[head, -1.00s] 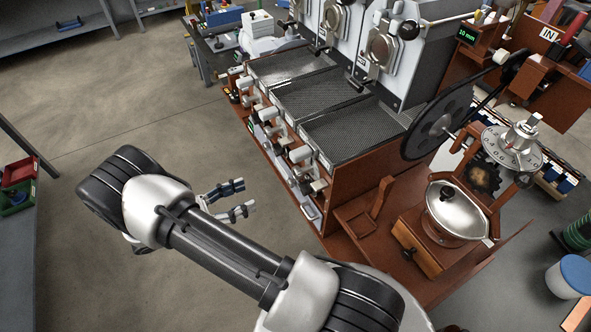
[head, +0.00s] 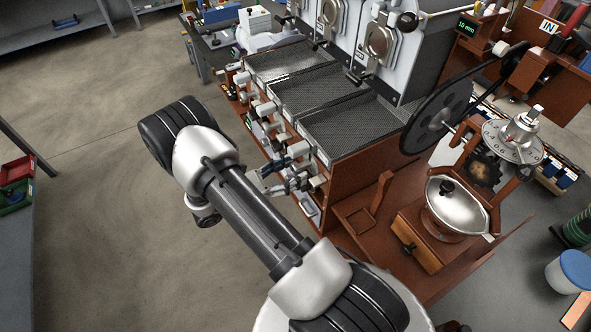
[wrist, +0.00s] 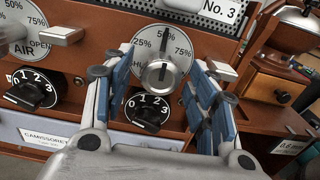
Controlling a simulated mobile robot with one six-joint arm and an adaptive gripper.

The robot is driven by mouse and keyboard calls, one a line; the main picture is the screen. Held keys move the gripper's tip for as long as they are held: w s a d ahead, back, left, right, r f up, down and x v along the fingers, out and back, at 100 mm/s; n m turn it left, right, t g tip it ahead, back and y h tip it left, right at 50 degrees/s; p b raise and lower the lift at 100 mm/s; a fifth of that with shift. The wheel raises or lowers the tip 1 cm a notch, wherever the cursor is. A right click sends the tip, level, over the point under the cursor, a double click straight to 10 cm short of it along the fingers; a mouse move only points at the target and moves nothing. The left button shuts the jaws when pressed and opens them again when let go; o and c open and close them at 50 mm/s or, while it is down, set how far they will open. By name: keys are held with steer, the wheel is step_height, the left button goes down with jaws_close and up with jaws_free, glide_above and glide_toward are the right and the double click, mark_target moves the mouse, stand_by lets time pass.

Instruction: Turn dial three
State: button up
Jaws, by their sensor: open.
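My gripper (wrist: 164,82) is open in the wrist view, its blue-padded fingers on either side of a silver knob (wrist: 160,74) on a white dial (wrist: 150,37) marked 25%, 50% and 75%. Just below, a black knob (wrist: 148,112) with numbers 0 to 3 also shows between the fingers. A "No. 3" plate (wrist: 221,10) is above right. I cannot tell whether the fingers touch the silver knob. In the head view my gripper (head: 292,170) is at the near end of the roaster's front, hiding the dials there.
A white lever handle (wrist: 58,36) and another black numbered knob (wrist: 31,90) are to the left in the wrist view. A wooden grinder with a metal bowl (head: 455,205) stands to the right. Open floor (head: 110,240) lies to the left.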

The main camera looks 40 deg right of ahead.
steer(key=shift+s+d, duration=0.2)
steer(key=shift+d, duration=0.5)
steer(key=shift+c, duration=0.5)
steer(key=c, duration=1)
